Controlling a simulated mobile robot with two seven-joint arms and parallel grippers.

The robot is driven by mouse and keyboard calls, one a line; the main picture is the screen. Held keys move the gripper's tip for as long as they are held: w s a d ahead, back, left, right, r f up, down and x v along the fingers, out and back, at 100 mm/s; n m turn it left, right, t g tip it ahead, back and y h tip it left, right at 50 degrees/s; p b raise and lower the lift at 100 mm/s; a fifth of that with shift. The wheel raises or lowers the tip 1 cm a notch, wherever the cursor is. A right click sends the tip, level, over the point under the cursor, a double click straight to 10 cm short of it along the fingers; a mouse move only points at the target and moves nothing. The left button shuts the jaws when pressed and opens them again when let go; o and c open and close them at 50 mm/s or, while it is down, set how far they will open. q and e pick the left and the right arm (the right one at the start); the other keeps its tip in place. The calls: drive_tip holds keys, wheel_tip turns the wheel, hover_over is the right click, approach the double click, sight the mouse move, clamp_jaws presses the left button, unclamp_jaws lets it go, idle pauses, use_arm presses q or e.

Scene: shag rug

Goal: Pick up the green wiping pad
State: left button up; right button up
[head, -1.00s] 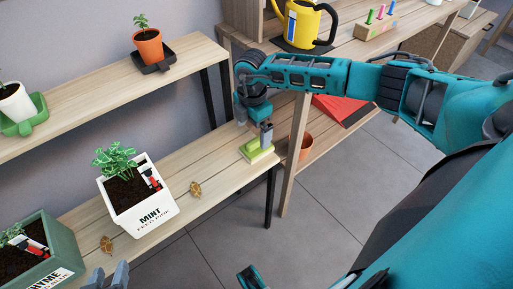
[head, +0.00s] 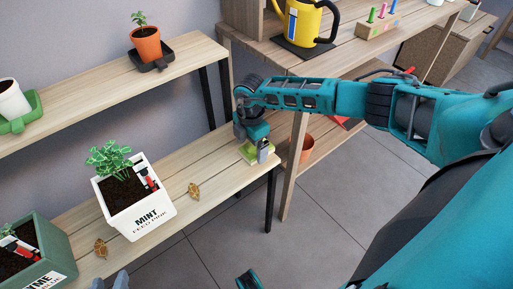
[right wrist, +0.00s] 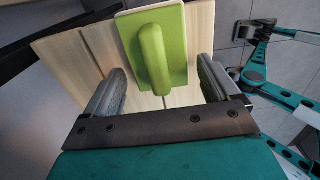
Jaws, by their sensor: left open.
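The green wiping pad (head: 251,156) lies at the right end of the lower wooden shelf, partly hidden by my right gripper (head: 252,146). In the right wrist view the pad (right wrist: 172,22) is a flat green slab with a raised rounded handle (right wrist: 152,55). My right gripper (right wrist: 160,75) is open, with one finger on each side of the handle and a visible gap to it on both sides. Whether the fingertips reach handle height is hard to tell.
A white mint planter (head: 137,200) and a green thyme planter (head: 42,254) stand on the same shelf, with two small brown leaf-like bits (head: 194,191) near them. A wooden workbench (head: 345,55) with a yellow watering can (head: 303,22) stands behind. A terracotta pot (head: 306,148) sits right of the pad.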

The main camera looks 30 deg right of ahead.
drive_tip(key=c, duration=0.9)
drive_tip(key=shift+r, duration=0.1)
